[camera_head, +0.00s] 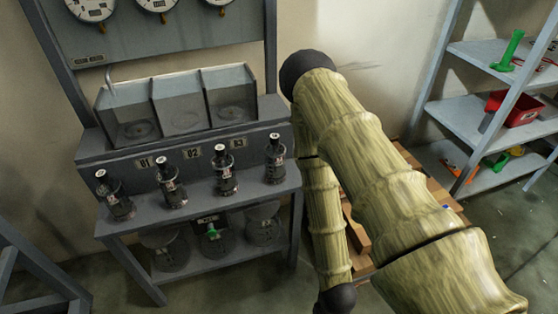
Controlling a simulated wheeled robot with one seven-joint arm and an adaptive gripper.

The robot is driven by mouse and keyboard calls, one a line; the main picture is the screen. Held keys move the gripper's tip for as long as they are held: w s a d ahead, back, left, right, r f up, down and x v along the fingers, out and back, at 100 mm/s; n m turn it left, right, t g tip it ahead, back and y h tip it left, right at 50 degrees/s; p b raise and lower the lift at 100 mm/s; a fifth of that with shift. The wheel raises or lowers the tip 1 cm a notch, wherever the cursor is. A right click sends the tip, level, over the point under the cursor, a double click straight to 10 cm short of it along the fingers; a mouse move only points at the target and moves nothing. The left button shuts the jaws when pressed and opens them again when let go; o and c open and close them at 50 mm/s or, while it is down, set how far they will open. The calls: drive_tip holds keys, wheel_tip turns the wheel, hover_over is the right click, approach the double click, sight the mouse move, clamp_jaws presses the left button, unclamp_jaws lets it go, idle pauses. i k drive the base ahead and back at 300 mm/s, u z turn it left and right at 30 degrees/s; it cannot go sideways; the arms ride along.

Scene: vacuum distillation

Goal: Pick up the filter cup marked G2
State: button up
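My arm, with yellow-green wood-like links and black joints, rises at the right of the bench and bends down again. My gripper is not in view.
Behind the cups is a box with three open compartments (183,118), with plates B1, B2 and B3 below. Gauges (157,5) hang above. Round vessels (170,252) stand under the ledge. A shelf (478,108) with coloured items is at right; a wooden pallet (357,240) lies behind my arm.

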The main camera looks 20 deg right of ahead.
sight(112, 191)
drive_tip(key=z, duration=0.95)
drive_tip(key=k, duration=1.05)
drive_tip(key=u, duration=1.95)
drive_tip(key=i, duration=1)
drive_tip(key=u, duration=0.05)
